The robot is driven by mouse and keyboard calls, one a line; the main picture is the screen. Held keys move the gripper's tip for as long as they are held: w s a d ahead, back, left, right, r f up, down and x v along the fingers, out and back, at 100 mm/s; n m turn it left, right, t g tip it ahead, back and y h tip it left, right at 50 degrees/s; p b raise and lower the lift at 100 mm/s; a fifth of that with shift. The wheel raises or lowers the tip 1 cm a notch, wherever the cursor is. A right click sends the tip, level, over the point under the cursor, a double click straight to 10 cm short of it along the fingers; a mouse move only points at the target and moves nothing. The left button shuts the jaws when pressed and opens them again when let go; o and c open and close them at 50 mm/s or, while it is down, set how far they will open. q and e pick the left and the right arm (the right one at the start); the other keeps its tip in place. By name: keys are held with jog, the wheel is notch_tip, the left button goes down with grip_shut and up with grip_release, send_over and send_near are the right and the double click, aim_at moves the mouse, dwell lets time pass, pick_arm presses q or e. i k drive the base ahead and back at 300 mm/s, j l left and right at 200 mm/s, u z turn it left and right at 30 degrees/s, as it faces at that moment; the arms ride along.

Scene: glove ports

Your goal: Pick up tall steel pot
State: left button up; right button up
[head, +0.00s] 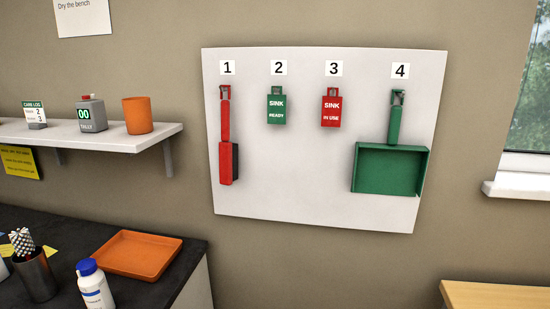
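A tall steel-looking pot (36,279) stands on the dark bench at the lower left of the head view. It is upright and holds black-and-white patterned sticks (21,241). Its base is cut off or nearly cut off by the bottom edge of the picture. Neither of my grippers is in view.
A white bottle with a blue cap (95,291) stands right of the pot on the dark bench (180,258). An orange tray (139,253) lies behind it. A wall shelf (120,139) hangs above. A white tool board (300,190) and wooden surface (500,295) are to the right.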

aim_at(37, 277)
jog(key=u, duration=1.5)
jog(key=j+z, duration=0.15)
jog(key=z, duration=0.2)
